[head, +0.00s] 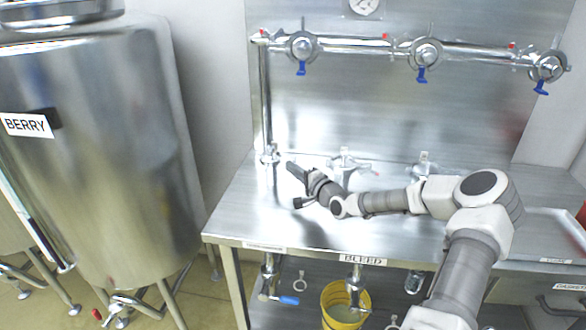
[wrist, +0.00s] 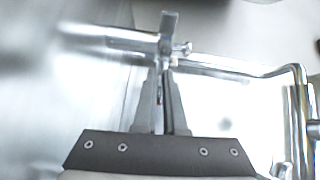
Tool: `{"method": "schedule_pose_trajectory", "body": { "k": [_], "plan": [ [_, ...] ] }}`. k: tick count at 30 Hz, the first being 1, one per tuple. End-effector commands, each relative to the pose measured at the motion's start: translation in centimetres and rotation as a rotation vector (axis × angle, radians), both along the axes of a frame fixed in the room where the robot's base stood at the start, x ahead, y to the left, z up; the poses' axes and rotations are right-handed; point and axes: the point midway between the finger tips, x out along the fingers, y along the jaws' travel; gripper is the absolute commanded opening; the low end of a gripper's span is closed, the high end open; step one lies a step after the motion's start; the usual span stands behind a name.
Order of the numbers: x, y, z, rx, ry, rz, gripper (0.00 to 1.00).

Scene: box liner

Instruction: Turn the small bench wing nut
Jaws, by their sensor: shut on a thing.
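In the wrist view, my gripper (wrist: 165,72) has its two fingers close together at a small metal wing nut (wrist: 181,48) on a pipe clamp (wrist: 168,26). The fingertips hide part of what they hold, and the pale background is washed out. In the head view, my gripper (head: 290,166) reaches to the left, low over the steel bench (head: 300,225). It is just right of the fitting (head: 270,155) at the foot of the vertical pipe. The wing nut itself is too small to make out there.
A middle fitting (head: 347,160) and a right fitting (head: 424,168) stand along the back of the bench. A pipe with blue-handled valves (head: 425,52) runs above. A large steel tank (head: 100,150) stands left. A yellow bucket (head: 343,308) is below. The bench's front left is clear.

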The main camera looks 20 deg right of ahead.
Motion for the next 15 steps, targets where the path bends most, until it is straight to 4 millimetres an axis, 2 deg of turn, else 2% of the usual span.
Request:
{"method": "schedule_pose_trajectory", "body": {
  "k": [15],
  "plan": [
    [0.21,-0.12,1.08,-0.368,0.239,-0.005,0.00]
  ]
}}
